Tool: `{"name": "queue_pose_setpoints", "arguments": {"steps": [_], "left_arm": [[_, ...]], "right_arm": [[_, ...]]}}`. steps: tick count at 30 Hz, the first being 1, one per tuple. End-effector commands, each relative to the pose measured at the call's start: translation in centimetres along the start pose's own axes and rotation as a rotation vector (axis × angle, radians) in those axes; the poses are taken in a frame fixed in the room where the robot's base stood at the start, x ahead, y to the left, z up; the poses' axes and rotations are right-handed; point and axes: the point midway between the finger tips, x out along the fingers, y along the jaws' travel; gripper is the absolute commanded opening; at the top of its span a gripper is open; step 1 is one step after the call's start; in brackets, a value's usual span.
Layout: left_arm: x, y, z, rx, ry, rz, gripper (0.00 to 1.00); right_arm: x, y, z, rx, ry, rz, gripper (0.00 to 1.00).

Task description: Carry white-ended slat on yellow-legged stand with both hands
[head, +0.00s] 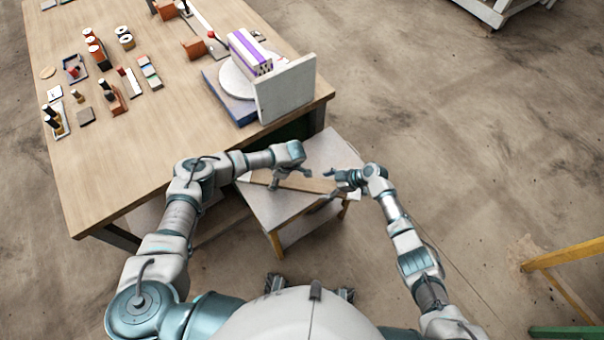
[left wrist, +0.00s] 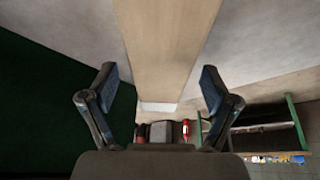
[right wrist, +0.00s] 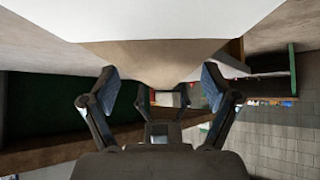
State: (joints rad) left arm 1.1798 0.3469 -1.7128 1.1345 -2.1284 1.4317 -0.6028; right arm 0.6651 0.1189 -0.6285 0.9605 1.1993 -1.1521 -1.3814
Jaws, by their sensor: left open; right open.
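The slat (head: 312,185) is a flat wooden board lying across the grey-white top of the yellow-legged stand (head: 295,210). In the left wrist view the wooden slat (left wrist: 165,45) runs between the fingers, with a white end (left wrist: 160,106) beyond. My left gripper (head: 290,177) is open over the slat's left part, a finger on each side. My right gripper (head: 331,183) is open at the slat's right part. In the right wrist view a white surface (right wrist: 150,20) with a beige part below fills the top; I cannot tell whether the fingers touch it.
A wooden workbench (head: 150,150) stands left of and behind the stand. It holds a grey upright panel (head: 286,88), a purple-striped white block (head: 250,52) and several small parts. A yellow-legged frame (head: 565,253) is at far right.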

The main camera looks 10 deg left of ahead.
Motion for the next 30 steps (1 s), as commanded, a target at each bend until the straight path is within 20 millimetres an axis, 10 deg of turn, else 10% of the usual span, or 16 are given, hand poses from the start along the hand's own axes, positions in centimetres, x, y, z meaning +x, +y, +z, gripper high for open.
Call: {"name": "queue_pose_setpoints", "arguments": {"steps": [10,30], "left_arm": [[-0.8,0.1,0.0,0.000,-0.002,0.001,0.87],[-11.7,0.1,0.0,0.001,0.000,-0.002,0.87]], "right_arm": [[0.0,0.0,0.0,0.000,0.000,0.000,0.87],[-0.3,0.0,0.1,0.000,-0.001,0.000,0.87]]}}
